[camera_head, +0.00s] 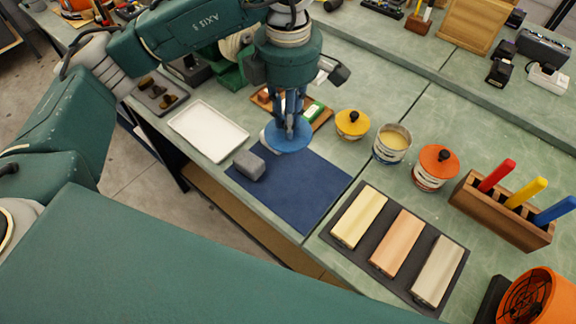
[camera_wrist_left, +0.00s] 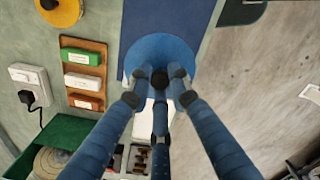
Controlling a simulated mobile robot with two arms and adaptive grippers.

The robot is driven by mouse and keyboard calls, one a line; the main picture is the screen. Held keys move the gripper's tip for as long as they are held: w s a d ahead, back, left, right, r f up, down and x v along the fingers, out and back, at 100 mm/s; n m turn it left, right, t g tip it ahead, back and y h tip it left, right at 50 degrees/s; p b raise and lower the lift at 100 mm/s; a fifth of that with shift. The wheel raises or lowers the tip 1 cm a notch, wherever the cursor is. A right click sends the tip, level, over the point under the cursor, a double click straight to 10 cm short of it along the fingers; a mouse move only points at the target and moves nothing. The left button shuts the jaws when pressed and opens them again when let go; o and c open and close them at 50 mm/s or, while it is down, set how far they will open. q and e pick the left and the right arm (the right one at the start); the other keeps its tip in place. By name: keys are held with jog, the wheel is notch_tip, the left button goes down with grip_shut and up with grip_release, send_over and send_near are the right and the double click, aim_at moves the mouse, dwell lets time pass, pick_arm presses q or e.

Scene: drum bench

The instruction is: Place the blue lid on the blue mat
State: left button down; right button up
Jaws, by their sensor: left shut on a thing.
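My left gripper (camera_head: 289,126) is shut on the blue lid (camera_head: 288,140), a round disc with a dark knob between the fingers. The lid also shows in the left wrist view (camera_wrist_left: 160,48), with the fingers (camera_wrist_left: 160,82) around its knob. The dark blue mat (camera_head: 295,190) lies flat on the bench, and the lid is at its far edge in the head view. I cannot tell whether the lid touches the mat. The mat also shows in the left wrist view (camera_wrist_left: 165,17). My right gripper is not in view.
A grey block (camera_head: 249,165) sits on the mat's left part. A white tray (camera_head: 208,130) lies to the left. An open can (camera_head: 391,144), a yellow-lidded can (camera_head: 352,124) and an orange-lidded can (camera_head: 435,167) stand to the right. The mat's middle is clear.

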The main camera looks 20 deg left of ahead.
pick_arm(q)
notch_tip(320, 180, down, 12)
jog(key=shift+r+p, duration=0.1)
jog(key=shift+p, duration=1.05)
notch_tip(320, 180, down, 4)
jog(key=shift+p, duration=0.5)
jog(key=shift+f, duration=0.3)
jog(key=c, duration=2)
grip_release()
jog(key=shift+b, duration=0.3)
jog(key=o, duration=0.4)
